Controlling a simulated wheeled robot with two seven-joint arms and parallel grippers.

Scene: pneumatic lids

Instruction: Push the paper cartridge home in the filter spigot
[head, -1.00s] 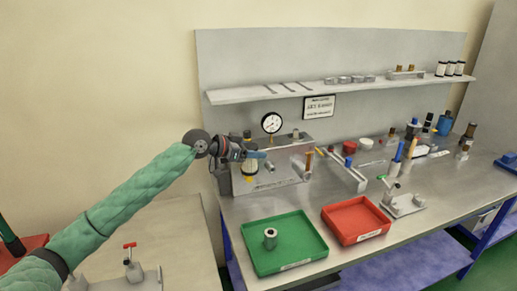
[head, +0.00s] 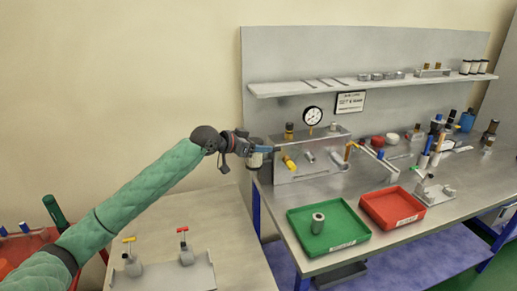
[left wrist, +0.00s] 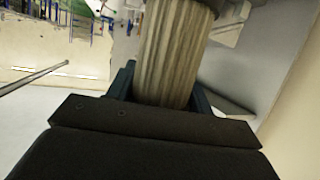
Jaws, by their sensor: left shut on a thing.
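My left gripper (head: 262,149) is shut on the paper cartridge, left of the grey gauge panel box. The cartridge (head: 255,160) is pale and hangs roughly upright in the jaws in the head view. In the left wrist view the cartridge (left wrist: 172,50) shows pleated, beige sides between the dark fingers. The panel box (head: 300,176) carries a round gauge (head: 313,115), a yellow fitting (head: 290,162) and a grey stub (head: 308,156) on its front. I cannot tell which fitting is the filter spigot. The cartridge looks clear of the box. My right gripper is not in view.
A green tray (head: 294,233) with a grey hollow cylinder (head: 318,222) and a red tray (head: 393,221) sit on the bench front. Several bottles and tools stand at the right. A shelf (head: 350,87) runs above. A side table (head: 230,240) stands at the left.

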